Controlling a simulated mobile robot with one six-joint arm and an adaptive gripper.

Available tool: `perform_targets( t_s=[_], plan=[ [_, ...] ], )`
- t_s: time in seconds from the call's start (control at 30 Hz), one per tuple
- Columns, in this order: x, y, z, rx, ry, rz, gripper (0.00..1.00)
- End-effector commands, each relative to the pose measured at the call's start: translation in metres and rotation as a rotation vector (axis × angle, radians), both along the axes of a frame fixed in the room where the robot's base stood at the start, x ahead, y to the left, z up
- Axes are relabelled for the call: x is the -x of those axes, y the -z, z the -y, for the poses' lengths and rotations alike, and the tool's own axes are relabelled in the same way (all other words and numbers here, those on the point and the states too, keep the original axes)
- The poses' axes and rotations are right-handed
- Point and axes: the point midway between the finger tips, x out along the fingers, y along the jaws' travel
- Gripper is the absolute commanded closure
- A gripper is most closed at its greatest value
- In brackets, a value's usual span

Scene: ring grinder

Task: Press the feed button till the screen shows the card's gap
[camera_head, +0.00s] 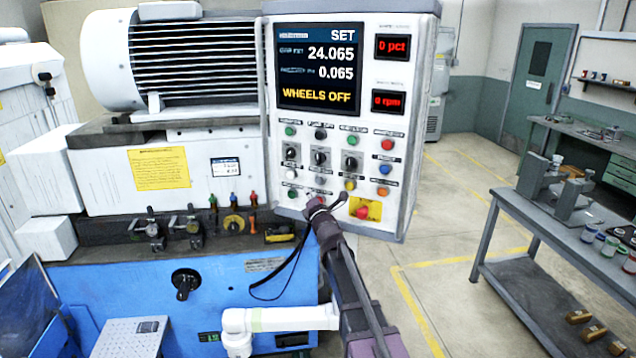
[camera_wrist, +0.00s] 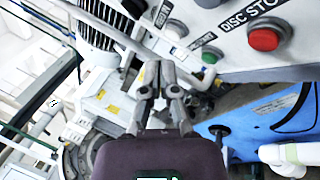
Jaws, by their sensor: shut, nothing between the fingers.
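The control panel (camera_head: 336,215) carries a screen (camera_head: 320,66) reading SET, 24.065, 0.065 and WHEELS OFF. Buttons and knobs sit below it; their labels are too small here to tell which is the feed button. A yellow card (camera_head: 160,168) is on the machine's white front, its text unreadable. My gripper (camera_head: 318,203) is shut and empty at the panel's lower edge, below the knobs. In the wrist view my gripper's fingers (camera_wrist: 158,75) are together, apart from a white button (camera_wrist: 174,29), a green button (camera_wrist: 209,55) and a red button (camera_wrist: 264,40) labelled DISC STO, cut off.
A red mushroom button on a yellow plate (camera_head: 366,208) is right of my gripper. A black cable (camera_head: 285,272) hangs beside my arm. Several coloured levers (camera_head: 233,224) line the machine's ledge. A workbench (camera_head: 510,205) stands at right, with open floor between.

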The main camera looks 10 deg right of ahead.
Motion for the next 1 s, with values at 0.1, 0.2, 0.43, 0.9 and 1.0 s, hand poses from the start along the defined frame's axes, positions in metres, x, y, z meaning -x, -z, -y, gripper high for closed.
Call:
perform_targets(
  t_s=[0.1, 0.2, 0.43, 0.9, 1.0],
  plan=[
    [-0.014, 0.0, 0.008, 0.001, 0.002, 0.0, 1.0],
    [-0.022, 0.0, 0.014, 0.0, 0.002, 0.0, 1.0],
    [-0.039, 0.0, 0.025, 0.001, 0.002, 0.0, 1.0],
    [-0.048, 0.0, 0.032, 0.0, 0.0, 0.0, 1.0],
    [-0.048, 0.0, 0.032, 0.0, 0.001, -0.001, 1.0]
  ],
)
